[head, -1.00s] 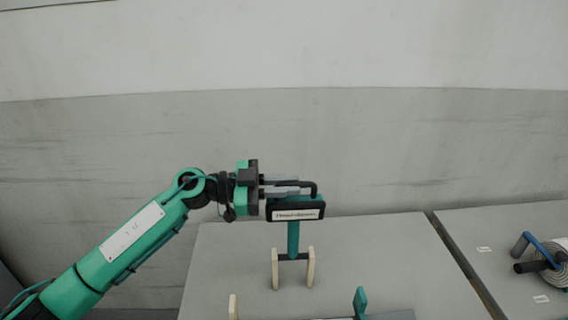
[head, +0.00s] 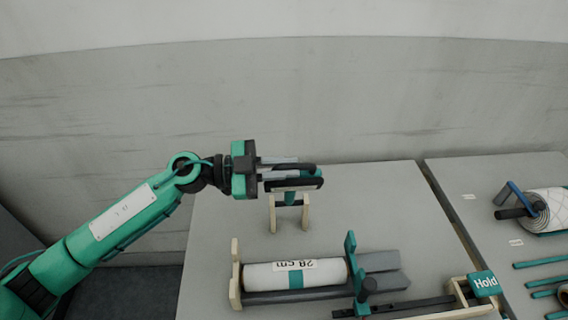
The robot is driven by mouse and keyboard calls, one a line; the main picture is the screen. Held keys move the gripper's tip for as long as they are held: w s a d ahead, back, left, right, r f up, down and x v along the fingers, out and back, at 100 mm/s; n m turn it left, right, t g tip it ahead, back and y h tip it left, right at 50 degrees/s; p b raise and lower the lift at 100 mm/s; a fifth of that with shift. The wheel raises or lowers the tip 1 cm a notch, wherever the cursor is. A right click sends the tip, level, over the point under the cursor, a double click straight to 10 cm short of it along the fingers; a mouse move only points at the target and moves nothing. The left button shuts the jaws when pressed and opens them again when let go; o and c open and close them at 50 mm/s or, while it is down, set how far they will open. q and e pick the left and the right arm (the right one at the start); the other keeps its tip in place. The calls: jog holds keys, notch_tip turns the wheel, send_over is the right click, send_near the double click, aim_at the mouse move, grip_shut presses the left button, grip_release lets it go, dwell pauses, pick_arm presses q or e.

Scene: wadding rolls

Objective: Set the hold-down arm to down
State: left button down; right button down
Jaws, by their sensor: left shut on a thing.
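The hold-down arm (head: 290,197) is a short teal bar pivoting between two pale wooden posts, with a black head and a dark handle on top. It is raised, its head above the posts and seemingly leaning towards me. My left gripper (head: 290,169) comes in from the left and is shut on the handle at the top. Nearer me, a white roll (head: 322,272) marked 28 cm lies in a wooden-ended cradle, clear of the head. My right gripper is out of view.
A second table at the right carries a quilted roll (head: 548,208) with a crank and several teal bars (head: 540,262). The table behind the roll is mostly bare.

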pick_arm(q)
jog(key=c, duration=1.5)
grip_release()
jog(key=shift+o, duration=0.2)
jog(key=shift+a, duration=0.1)
